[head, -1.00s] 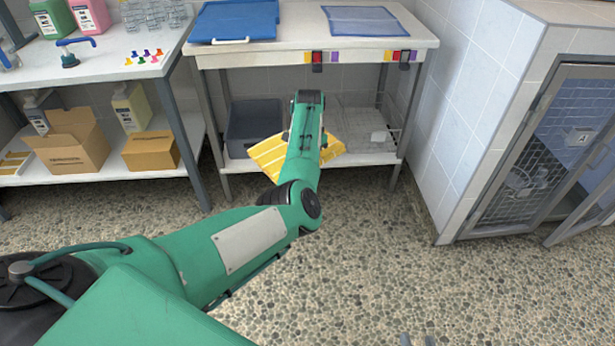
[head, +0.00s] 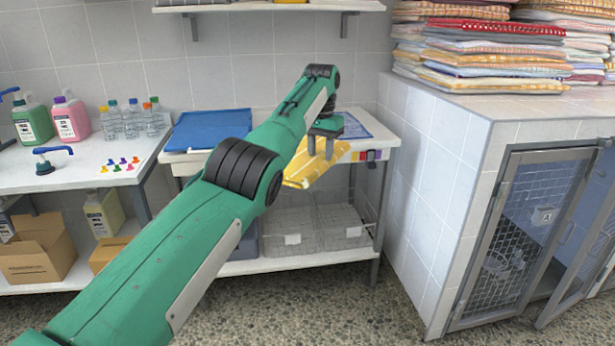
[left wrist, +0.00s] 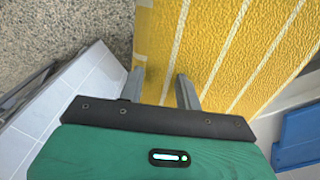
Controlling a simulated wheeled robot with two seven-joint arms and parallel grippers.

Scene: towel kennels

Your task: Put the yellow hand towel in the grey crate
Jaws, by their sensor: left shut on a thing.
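The yellow hand towel (head: 309,168), with pale stripes, is held in the air in front of the bench by my left gripper (head: 320,148). In the left wrist view the towel (left wrist: 225,45) fills much of the upper right, with the two fingers of the left gripper (left wrist: 160,90) at its near edge. The grey crate (head: 248,243) stands on the bench's lower shelf, mostly hidden behind my left arm; only a small dark part shows. The towel is above and to the right of it. My right gripper is in neither current view.
Wire baskets (head: 342,226) stand right of the crate on the lower shelf (head: 305,258). The bench top carries a blue folded item (head: 208,130). A tiled kennel block (head: 455,150) stands right, its mesh door (head: 580,250) ajar, towel stacks (head: 490,50) on top.

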